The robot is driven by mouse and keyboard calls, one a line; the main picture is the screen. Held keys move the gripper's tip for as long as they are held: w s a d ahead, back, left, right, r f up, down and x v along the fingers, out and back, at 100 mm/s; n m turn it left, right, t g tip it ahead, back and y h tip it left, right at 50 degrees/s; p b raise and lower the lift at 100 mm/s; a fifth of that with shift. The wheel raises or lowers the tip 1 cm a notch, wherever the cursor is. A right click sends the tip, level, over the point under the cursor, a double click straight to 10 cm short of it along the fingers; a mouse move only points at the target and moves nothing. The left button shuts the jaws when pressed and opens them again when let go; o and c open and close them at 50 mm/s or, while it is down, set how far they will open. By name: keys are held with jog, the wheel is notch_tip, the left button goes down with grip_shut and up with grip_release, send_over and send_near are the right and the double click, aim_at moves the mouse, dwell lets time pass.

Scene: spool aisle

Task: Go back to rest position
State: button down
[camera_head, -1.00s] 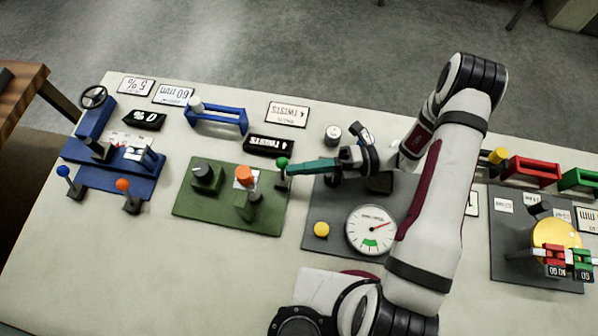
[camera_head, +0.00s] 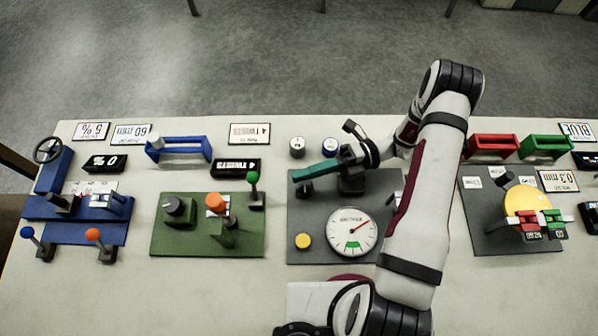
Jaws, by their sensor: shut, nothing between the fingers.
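My gripper (camera_head: 299,174) has teal fingers shut with nothing between them. It is above the far left corner of the dark grey panel (camera_head: 313,222), pointing left. A lever with a green knob (camera_head: 253,177) stands left of the fingertips, with a clear gap. My white and dark red arm comes from the bottom of the picture, bends at the upper right and reaches back left to the gripper. It covers part of the table right of the gauge.
A green panel (camera_head: 170,240) with a black dial and orange knob lies left. A blue device (camera_head: 88,231) stands farther left. A white gauge (camera_head: 352,231) and yellow button (camera_head: 303,241) are below the gripper. Red (camera_head: 492,146) and green racks (camera_head: 545,146) stand right.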

jog(key=s+r+n+h, duration=0.8)
jog(key=r+n+h, duration=0.2)
jog(key=r+n, duration=0.4)
jog(key=s+d+r+n+t+h, duration=0.1)
jog(key=s+d+n+t+h, duration=0.4)
jog(key=n, duration=0.8)
jog(key=shift+s+r+t, duration=0.15)
jog(key=shift+s+t, duration=0.25)
jog(key=shift+s, duration=0.65)
